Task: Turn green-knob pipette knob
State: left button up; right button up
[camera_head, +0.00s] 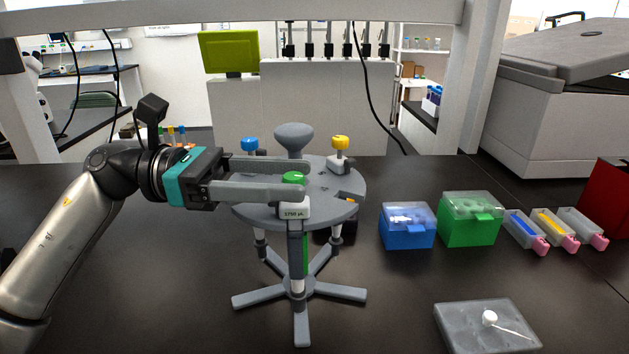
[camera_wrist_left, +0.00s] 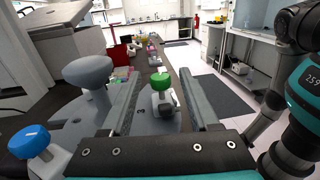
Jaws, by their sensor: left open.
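The green-knob pipette (camera_head: 296,215) hangs upright at the front of the round grey stand (camera_head: 350,208). Its green knob (camera_head: 293,178) is on top, above a small display. My left gripper (camera_head: 307,178) comes in from the left at knob height, its two fingers pointing right. In the left wrist view the green knob (camera_wrist_left: 162,82) shows between the two open fingers, apart from both, with a gap on each side. My left gripper is open and empty. My right gripper is not in view.
Blue-knob (camera_head: 249,145) and yellow-knob (camera_head: 340,143) pipettes hang on the same stand, around its grey central knob (camera_head: 293,138). Blue (camera_head: 407,238) and green (camera_head: 468,232) boxes stand to the right, with small troughs (camera_head: 525,230) beyond. A grey box (camera_head: 485,330) lies front right.

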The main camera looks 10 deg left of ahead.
pick_arm(q)
jog(key=s+a, duration=0.1)
jog(key=a, duration=0.6)
jog(key=shift+a+b, duration=0.25)
jog(key=shift+b, duration=0.1)
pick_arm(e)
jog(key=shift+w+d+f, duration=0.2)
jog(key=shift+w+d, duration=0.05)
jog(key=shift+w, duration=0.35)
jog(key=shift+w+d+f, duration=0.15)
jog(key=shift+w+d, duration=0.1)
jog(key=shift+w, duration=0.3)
pick_arm(q)
jog(key=shift+s, duration=0.1)
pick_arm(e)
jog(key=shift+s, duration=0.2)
